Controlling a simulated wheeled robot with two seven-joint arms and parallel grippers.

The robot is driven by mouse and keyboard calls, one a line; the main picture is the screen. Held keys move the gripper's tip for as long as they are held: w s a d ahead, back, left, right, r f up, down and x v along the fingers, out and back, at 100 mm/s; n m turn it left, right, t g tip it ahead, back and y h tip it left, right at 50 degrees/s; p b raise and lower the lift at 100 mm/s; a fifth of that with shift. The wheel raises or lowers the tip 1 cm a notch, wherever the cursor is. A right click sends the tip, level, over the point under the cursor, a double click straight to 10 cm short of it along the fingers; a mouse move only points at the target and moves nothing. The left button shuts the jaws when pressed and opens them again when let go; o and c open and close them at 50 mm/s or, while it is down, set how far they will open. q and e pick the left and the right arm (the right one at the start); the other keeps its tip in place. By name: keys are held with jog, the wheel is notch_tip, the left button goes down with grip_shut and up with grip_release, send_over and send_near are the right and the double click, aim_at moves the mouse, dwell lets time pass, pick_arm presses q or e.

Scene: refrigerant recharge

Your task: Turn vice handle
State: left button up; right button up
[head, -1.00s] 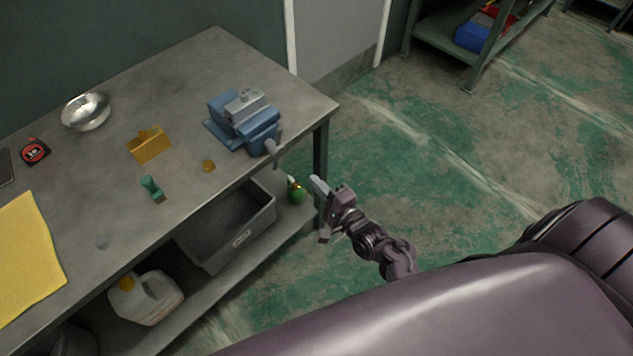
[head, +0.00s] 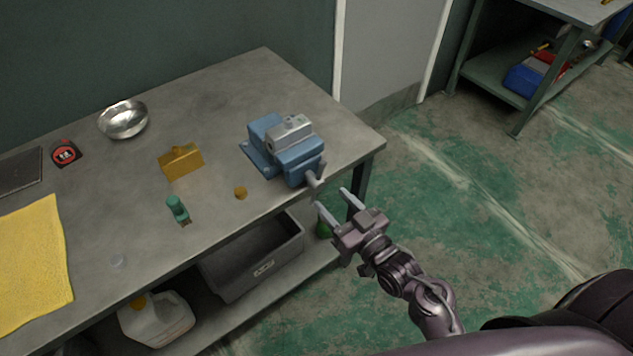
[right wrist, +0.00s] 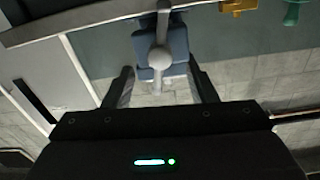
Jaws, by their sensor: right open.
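The blue vice (head: 288,150) with grey jaws sits on the workbench near its right corner. Its grey handle (head: 314,178) sticks out past the bench's front edge. In the right wrist view the handle (right wrist: 160,57) points toward the camera, with its round end between my fingers in the picture. My right gripper (head: 333,203) is open and empty, just in front of and slightly below the handle in the head view, apart from it. In the right wrist view the gripper's fingers (right wrist: 162,85) are spread on either side. My left gripper is not in view.
A grey bin (head: 255,262) and jug (head: 157,318) stand on the lower shelf.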

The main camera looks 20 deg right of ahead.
aim_at(321, 188)
jog(key=p+x, duration=0.1)
jog(key=x, duration=0.4)
jog(key=shift+w+a+r, duration=0.1)
jog(key=shift+w, duration=0.15)
jog(key=shift+w+a, duration=0.2)
jog(key=shift+w, duration=0.4)
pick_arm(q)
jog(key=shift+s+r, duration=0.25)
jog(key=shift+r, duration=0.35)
pick_arm(e)
jog(key=c, duration=1)
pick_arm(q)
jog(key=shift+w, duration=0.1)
pick_arm(e)
jog(key=shift+o, duration=0.2)
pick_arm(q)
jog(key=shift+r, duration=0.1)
